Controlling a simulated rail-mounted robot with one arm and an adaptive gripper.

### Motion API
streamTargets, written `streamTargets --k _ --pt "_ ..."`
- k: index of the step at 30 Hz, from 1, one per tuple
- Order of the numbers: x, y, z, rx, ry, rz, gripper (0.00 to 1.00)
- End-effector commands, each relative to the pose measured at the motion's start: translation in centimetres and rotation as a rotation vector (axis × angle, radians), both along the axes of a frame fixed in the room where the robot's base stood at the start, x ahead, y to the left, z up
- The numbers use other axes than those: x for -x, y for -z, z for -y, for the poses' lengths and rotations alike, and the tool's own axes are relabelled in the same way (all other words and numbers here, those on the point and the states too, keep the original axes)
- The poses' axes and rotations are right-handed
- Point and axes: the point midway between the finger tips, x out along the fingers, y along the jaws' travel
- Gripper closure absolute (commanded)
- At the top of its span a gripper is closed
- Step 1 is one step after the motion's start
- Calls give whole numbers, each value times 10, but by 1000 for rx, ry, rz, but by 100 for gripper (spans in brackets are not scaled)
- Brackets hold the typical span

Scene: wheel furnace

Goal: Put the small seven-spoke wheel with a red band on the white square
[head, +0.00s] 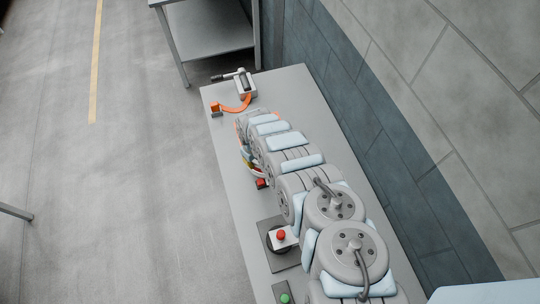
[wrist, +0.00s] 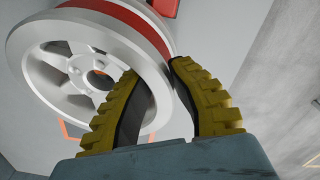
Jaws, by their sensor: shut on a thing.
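The silver-white wheel with a red band (wrist: 50,85) fills the upper left of the wrist view, tilted, its spoked face towards the camera. Its spokes are partly hidden, so I cannot count them all. My gripper (wrist: 160,75) has yellow ribbed fingers shut on the wheel's rim, one on the inner side and one on the outer side. In the head view my arm covers most of the gripper, and only slivers of the gripper and wheel show at its left edge. I cannot make out the white square in either view.
A grey table (head: 222,150) runs along the wall under my arm. A vise-like clamp (head: 245,88) and an orange part (head: 215,109) stand at its far end. A red button (head: 281,235) and a green button (head: 285,298) are nearer. Open floor lies left.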

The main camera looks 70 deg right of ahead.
Motion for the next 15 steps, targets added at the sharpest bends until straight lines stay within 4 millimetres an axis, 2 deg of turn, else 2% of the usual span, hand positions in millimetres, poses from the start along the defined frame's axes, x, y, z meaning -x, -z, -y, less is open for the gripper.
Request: streamTargets --k 15 --pt "-1 -22 1 2 -1 0 100"
